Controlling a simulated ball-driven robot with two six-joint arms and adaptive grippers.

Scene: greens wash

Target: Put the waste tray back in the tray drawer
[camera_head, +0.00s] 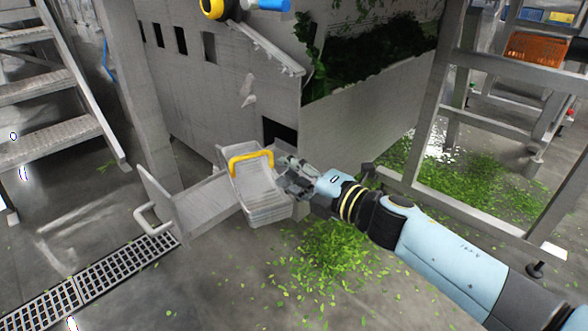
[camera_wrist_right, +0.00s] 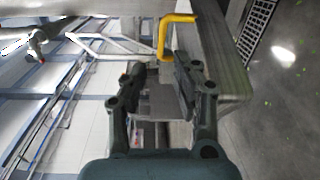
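The waste tray (camera_head: 268,207) is a grey metal tray with a yellow handle (camera_head: 251,157). It is at the pulled-out tray drawer (camera_head: 202,203), in front of the machine; I cannot tell whether it rests fully in it. The drawer's front plate has a pale handle (camera_head: 151,219). My right gripper (camera_head: 292,174) is at the tray's right rim. In the right wrist view, the fingers (camera_wrist_right: 157,85) stand apart, with the tray wall (camera_wrist_right: 228,62) and yellow handle (camera_wrist_right: 178,18) close by the right-hand finger. Whether they touch is unclear. My left gripper is not in view.
The grey machine (camera_head: 205,95) has a dark opening (camera_head: 280,132) behind the tray. Green leaves (camera_head: 335,255) litter the floor below my right arm. A floor grate (camera_head: 95,280) lies at lower left. Metal steps (camera_head: 45,90) stand left, a frame (camera_head: 430,120) right.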

